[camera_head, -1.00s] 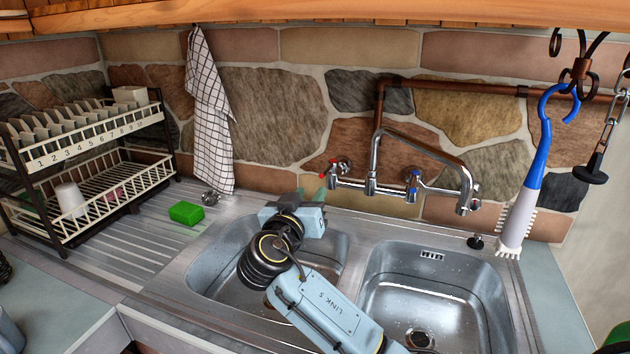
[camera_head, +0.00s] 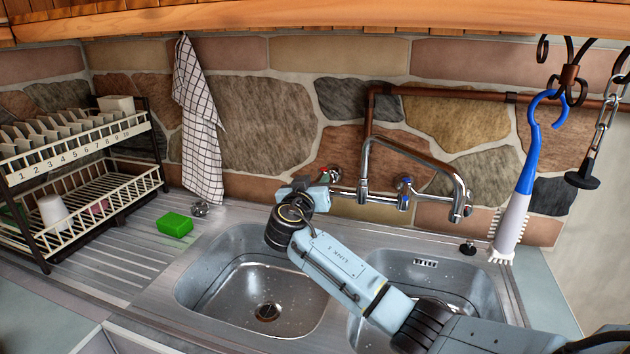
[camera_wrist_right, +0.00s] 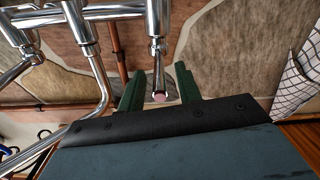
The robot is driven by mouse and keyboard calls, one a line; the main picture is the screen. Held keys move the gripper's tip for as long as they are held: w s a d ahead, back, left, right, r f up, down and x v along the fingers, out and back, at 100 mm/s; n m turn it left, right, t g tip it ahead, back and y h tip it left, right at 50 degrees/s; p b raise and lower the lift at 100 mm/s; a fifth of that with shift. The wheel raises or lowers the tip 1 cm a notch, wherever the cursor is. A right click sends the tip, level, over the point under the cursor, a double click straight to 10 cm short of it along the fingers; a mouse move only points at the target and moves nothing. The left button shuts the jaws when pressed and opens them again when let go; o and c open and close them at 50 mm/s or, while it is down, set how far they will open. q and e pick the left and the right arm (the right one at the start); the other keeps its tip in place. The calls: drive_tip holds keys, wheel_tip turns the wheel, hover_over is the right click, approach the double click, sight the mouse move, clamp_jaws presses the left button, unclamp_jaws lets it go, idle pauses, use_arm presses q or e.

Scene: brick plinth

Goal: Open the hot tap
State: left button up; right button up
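The hot tap (camera_head: 325,174), with a red mark, is at the left end of the chrome wall mixer (camera_head: 364,188) and is partly hidden by my right gripper (camera_head: 321,181). In the right wrist view, the hot tap's chrome lever (camera_wrist_right: 158,75) ends in a pinkish-red tip. It lies between the two green fingers of my right gripper (camera_wrist_right: 157,82), which stand apart on either side of it. I see a gap to each finger; contact is not clear. The blue-marked cold tap (camera_head: 404,192) is further right. My left gripper is not in view.
A double steel sink (camera_head: 225,250) lies below my right arm. A green sponge (camera_head: 174,224) sits on the drainer, by a dish rack (camera_head: 90,190). A checked towel (camera_head: 200,130) hangs left of the tap. A blue-handled brush (camera_head: 517,205) hangs at the right.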

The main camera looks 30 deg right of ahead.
drive_tip(key=shift+w+d, duration=0.15)
clamp_jaws()
idle(0.4)
